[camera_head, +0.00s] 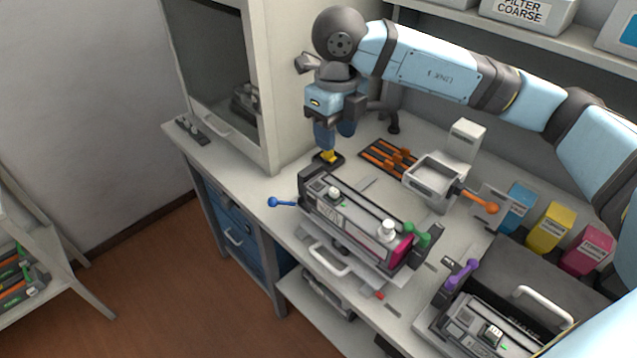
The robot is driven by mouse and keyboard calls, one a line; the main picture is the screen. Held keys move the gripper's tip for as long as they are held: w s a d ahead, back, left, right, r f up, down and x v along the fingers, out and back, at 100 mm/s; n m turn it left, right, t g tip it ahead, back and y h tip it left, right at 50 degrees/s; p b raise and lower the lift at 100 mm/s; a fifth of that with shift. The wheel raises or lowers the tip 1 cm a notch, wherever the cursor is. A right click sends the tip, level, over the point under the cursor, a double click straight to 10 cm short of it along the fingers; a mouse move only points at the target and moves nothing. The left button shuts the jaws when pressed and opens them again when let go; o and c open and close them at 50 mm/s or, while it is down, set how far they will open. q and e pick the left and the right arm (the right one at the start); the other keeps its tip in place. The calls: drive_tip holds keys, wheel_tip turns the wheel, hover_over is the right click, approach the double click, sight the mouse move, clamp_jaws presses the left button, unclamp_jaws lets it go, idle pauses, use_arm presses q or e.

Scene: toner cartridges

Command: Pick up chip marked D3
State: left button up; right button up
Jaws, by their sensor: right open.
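My right gripper (335,138) points down with its blue fingers apart, beside the left end of the dark toner cartridge (345,215). A small yellow piece on a black base (328,157) sits right below the fingers. I cannot tell whether the fingers touch it. No marking D3 is readable on any part, so I cannot tell which piece is that chip. A small red piece (380,295) lies at the bench's front edge. My left gripper is out of view.
An orange-and-black rack (388,155) and a grey tray fixture (432,180) stand behind the cartridge. Blue, yellow and magenta boxes (551,228) stand at the right. A second cartridge (490,325) lies front right. A glass-fronted cabinet (215,60) stands left of the gripper.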

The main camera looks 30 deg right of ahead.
hover_over(333, 189)
drive_tip(key=f, duration=0.7)
drive_tip(key=shift+s+f+p, duration=0.2)
drive_tip(key=shift+f+p, duration=0.1)
drive_tip(key=shift+p, duration=0.05)
drive_tip(key=shift+f, duration=0.45)
drive_tip(key=f+p, duration=0.1)
drive_tip(key=f, duration=0.4)
drive_tip(key=shift+w, duration=0.2)
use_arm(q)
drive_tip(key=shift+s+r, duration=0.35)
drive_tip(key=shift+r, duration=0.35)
use_arm(e)
clamp_jaws()
